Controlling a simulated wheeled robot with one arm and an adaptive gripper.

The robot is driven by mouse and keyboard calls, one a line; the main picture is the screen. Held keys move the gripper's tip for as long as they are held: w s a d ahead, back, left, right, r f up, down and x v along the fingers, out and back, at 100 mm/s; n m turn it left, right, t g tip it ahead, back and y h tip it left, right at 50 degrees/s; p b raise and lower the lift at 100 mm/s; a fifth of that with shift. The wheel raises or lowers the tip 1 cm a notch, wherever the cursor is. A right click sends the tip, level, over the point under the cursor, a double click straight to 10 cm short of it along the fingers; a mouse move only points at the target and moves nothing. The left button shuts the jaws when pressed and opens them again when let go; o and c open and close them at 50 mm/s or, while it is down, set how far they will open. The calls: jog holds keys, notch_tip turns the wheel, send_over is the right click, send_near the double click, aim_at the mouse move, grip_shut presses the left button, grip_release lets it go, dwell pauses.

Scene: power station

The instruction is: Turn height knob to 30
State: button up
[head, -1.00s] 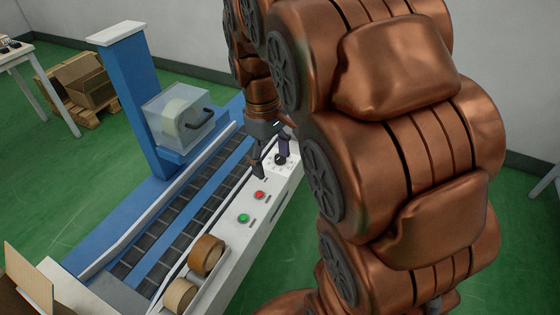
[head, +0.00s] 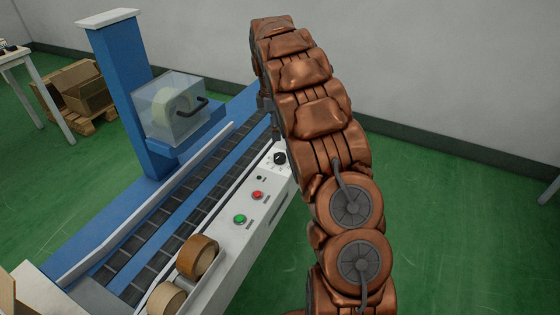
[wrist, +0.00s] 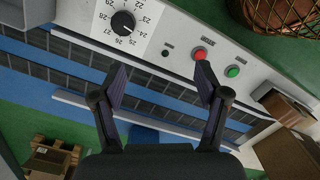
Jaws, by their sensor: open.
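The height knob (head: 280,158) is a round black dial on a white scale plate, at the far end of the machine's white control panel. In the wrist view the knob (wrist: 122,22) is near the top edge, with printed numbers in the twenties around it; its pointer is too small to read surely. My gripper (wrist: 162,75) is open and empty, its two dark fingers spread apart. The fingertips show below and to the right of the knob in the wrist view, apart from it. In the head view my arm hides the gripper almost wholly.
In the wrist view the right fingertip overlaps the red button's edge. A blue column (head: 127,90) and clear box (head: 172,107) stand across the conveyor.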

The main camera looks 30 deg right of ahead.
aim_at(280, 156)
jog(key=w+d+f+n+b, duration=0.1)
jog(key=f, duration=0.2)
jog(key=w+d+f+n+b, duration=0.1)
jog(key=w+d+f, duration=0.1)
jog(key=f, duration=0.1)
jog(key=w+d+f+n, duration=0.1)
jog(key=w+d+f, duration=0.1)
jog(key=f, duration=0.1)
jog(key=shift+w+f+n+t+y+b, duration=0.2)
jog(key=shift+f+n+t+y+b, duration=0.1)
jog(key=shift+f+b, duration=0.1)
jog(key=shift+f, duration=3.9)
jog(key=c, duration=1.2)
jog(key=shift+o, duration=0.2)
jog(key=shift+r, duration=0.1)
